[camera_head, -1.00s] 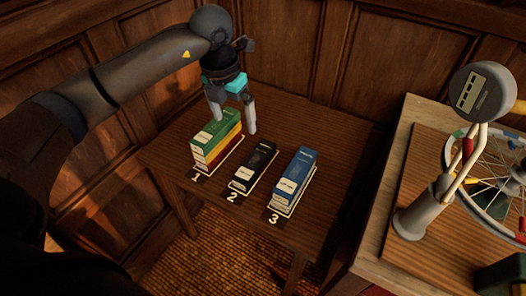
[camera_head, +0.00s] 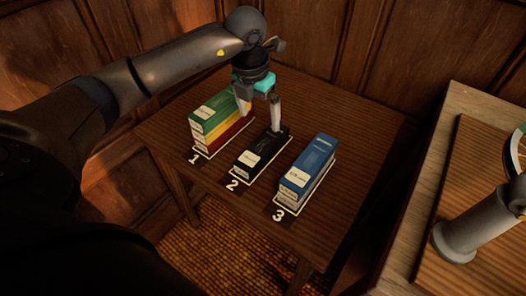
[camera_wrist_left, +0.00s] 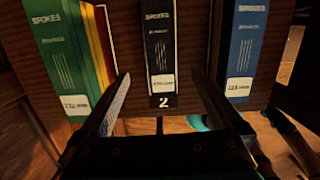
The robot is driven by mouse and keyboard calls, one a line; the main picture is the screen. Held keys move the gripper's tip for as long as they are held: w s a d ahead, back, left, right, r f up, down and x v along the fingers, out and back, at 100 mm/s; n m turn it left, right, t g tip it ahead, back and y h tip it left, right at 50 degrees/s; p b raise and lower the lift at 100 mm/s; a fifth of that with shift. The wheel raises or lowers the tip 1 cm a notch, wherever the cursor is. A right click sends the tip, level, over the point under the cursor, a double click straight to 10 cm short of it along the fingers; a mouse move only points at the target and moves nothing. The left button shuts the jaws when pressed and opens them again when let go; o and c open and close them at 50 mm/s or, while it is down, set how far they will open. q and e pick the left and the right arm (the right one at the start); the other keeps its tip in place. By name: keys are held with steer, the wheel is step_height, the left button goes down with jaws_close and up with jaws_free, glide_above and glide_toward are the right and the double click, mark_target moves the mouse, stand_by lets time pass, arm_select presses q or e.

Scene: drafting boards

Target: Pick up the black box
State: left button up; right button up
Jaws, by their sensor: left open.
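The black box (camera_head: 262,151) lies on the spot marked 2, between a stack of green, yellow and red boxes and a blue stack. In the left wrist view the black box (camera_wrist_left: 160,45) is in the upper middle, with a white label at its near end. My left gripper (camera_head: 260,121) is open and empty above the far part of the black box, its fingers pointing down. In the left wrist view its fingers (camera_wrist_left: 162,90) stand apart, one on each side of the box's line. My right gripper is in neither view.
The green, yellow and red stack (camera_head: 221,122) is close on the left at spot 1. The blue stack (camera_head: 307,169) is on the right at spot 3. A wooden table (camera_head: 350,130) carries them. A second bench (camera_head: 480,150) with a grey stand (camera_head: 480,225) is at right.

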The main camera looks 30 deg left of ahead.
arm_select(q)
steer(key=b, duration=0.1)
glide_above(263, 144)
steer(key=f, duration=0.6)
steer(key=shift+s, duration=0.35)
steer(key=shift+w+f+b, duration=0.15)
steer(key=shift+f+b, duration=0.4)
steer(key=shift+f, duration=0.5)
step_height(263, 144, down, 3)
steer(key=shift+r+b, duration=0.2)
steer(key=shift+b, duration=0.35)
steer(key=shift+w+f, duration=0.2)
steer(key=shift+f, duration=0.6)
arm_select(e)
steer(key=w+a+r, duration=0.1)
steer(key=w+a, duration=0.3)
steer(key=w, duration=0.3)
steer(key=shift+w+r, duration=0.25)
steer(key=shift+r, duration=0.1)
arm_select(q)
steer(key=shift+c, duration=0.4)
steer(key=c, duration=1.5)
jaws_close()
steer(key=shift+r, duration=0.2)
